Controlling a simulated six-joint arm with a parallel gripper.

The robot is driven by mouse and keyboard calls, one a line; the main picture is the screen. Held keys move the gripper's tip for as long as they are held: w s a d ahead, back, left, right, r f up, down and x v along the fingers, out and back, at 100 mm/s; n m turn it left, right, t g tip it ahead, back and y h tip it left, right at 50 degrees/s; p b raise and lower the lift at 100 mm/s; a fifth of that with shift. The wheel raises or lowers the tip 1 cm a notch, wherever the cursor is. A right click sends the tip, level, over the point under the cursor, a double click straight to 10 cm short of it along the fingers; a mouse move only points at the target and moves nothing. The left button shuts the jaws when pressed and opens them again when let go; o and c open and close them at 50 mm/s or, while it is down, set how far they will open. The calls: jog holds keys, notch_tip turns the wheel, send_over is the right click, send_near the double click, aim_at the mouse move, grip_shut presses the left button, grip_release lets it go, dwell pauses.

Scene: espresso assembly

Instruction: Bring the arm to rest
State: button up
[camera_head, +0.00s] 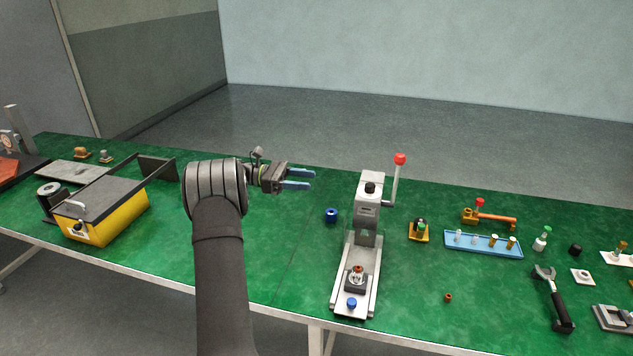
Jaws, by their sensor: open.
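My gripper (306,179) is above the green table, left of the press, with its two blue-tipped fingers apart and pointing right. Nothing is between the fingers. My arm rises from the bottom of the view and bends at a dark, ribbed joint, with the gripper reaching out to the right of it. The gripper touches nothing that I can see. The part of the table behind my arm is hidden.
A grey press (368,215) with a red-knobbed lever stands right of my gripper, and a small blue ring (331,215) lies left of it. A yellow box (112,219) stands left of my arm. A blue tray (483,253) holds several small parts at right.

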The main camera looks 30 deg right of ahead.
aim_at(363, 191)
jog(key=shift+w+a, duration=0.1)
dwell(0.3)
jog(key=x, duration=1.7)
